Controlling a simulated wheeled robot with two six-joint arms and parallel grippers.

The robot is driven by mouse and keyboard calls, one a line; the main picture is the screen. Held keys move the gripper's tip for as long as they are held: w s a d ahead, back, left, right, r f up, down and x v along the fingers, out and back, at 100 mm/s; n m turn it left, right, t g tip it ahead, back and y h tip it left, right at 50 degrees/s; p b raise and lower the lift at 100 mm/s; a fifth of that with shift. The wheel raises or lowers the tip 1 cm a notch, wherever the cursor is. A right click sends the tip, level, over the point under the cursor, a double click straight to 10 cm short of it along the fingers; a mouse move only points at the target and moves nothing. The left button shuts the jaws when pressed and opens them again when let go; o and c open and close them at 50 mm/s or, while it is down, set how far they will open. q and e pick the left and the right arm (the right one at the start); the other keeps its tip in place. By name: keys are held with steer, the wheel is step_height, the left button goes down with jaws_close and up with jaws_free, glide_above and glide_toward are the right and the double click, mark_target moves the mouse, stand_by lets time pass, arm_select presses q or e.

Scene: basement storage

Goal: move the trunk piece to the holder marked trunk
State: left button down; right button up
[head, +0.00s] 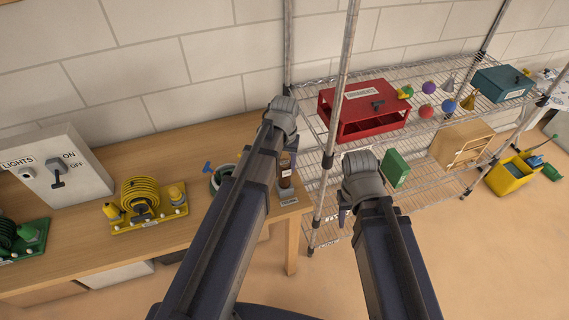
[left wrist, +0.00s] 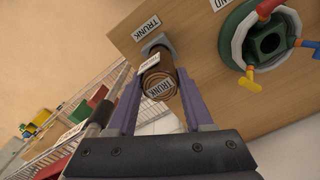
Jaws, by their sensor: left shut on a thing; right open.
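The trunk piece (left wrist: 158,80) is a brown cylinder with white TRUNK labels, held between the fingers of my left gripper (left wrist: 160,92). In the head view the piece (head: 285,178) is partly hidden behind my left arm, at the right end of the wooden table. The grey holder (left wrist: 157,43) sits by a TRUNK label (left wrist: 147,27) near the table corner. The piece's far end lines up with the holder; I cannot tell whether it is fully seated. My right gripper (head: 344,213) is open and mostly hidden below its wrist, beside the shelf.
A green and white ring stand (left wrist: 262,42) with coloured arms is close beside the holder. The wire shelf (head: 325,160) with a red toolbox (head: 365,105) stands just right of the table. A yellow hose reel (head: 143,203) and a lights switch box (head: 60,165) are further left.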

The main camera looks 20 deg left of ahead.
arm_select(q)
steer(key=shift+f+b, duration=1.35)
steer(key=shift+f, duration=0.15)
steer(key=shift+c, duration=1.1)
jaws_free()
steer(key=shift+r, duration=0.1)
steer(key=shift+r, duration=0.15)
step_height(320, 180, up, 8)
steer(key=p, duration=0.8)
steer(key=shift+f, duration=0.2)
steer(key=s+d+m+y, duration=0.1)
steer(key=s+d+m, duration=0.3)
steer(key=s+d, duration=0.6)
steer(key=s, duration=0.4)
steer(key=shift+s+d+m, duration=0.15)
steer(key=shift+d+m, duration=0.1)
steer(key=shift+m, duration=0.05)
